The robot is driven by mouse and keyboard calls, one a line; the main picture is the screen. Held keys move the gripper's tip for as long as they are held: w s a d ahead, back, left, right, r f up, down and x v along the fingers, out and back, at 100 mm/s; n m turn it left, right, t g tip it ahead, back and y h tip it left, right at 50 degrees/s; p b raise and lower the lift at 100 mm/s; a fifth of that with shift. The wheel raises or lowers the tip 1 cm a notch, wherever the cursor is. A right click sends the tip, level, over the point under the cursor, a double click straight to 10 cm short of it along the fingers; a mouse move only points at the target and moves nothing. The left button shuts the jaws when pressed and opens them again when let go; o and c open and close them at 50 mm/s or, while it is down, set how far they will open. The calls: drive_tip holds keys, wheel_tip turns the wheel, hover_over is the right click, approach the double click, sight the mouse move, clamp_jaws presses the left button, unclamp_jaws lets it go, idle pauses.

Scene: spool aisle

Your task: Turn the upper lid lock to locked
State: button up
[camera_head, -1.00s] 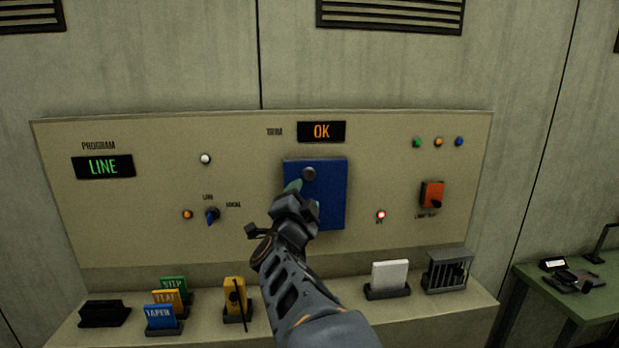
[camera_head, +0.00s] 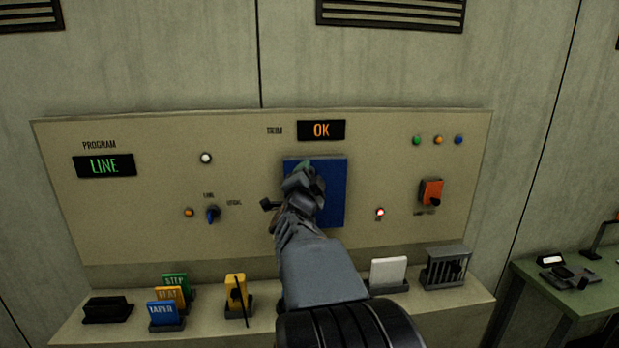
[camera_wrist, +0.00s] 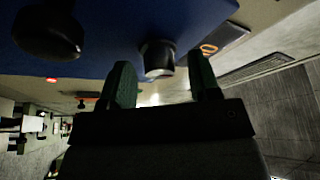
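The blue lid (camera_head: 332,192) is on the panel, below the orange OK display (camera_head: 321,130). My gripper (camera_head: 303,170) is in front of the lid's upper left part and hides its locks in the head view. In the wrist view, the upper lid lock (camera_wrist: 158,58) is a dark round knob with a pale end, the one nearer the display. My two green fingers are open, one on each side of this knob, with narrow gaps showing. I cannot tell which way the lock is turned. The other dark lock knob (camera_wrist: 48,34) is at the wrist view's upper left.
The panel also has a blue selector (camera_head: 212,214), an orange switch (camera_head: 431,192) and a lit red lamp (camera_head: 380,212). The ledge below holds colored cards (camera_head: 163,313), a yellow tag (camera_head: 236,290), a white card (camera_head: 388,271) and a slotted grey rack (camera_head: 447,267).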

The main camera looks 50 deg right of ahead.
drive_tip(key=c, duration=0.9)
drive_tip(key=shift+f+b, duration=0.1)
drive_tip(key=shift+b, duration=0.35)
drive_tip(key=shift+r+n+t+y+b, duration=0.1)
drive_tip(key=shift+n+t+y+b, duration=1.3)
drive_tip(key=shift+n, duration=2.7)
drive_tip(key=shift+r+n+t+y+b, duration=0.1)
drive_tip(key=shift+n+t+y+b, duration=1.3)
drive_tip(key=shift+n, duration=2.7)
drive_tip(key=shift+n+t+y+b, duration=0.8)
drive_tip(key=shift+n+t+b, duration=1.15)
drive_tip(key=shift+n, duration=2.15)
drive_tip(key=shift+n+g+b, duration=0.3)
drive_tip(key=shift+n+g, duration=0.1)
drive_tip(key=shift+g, duration=0.05)
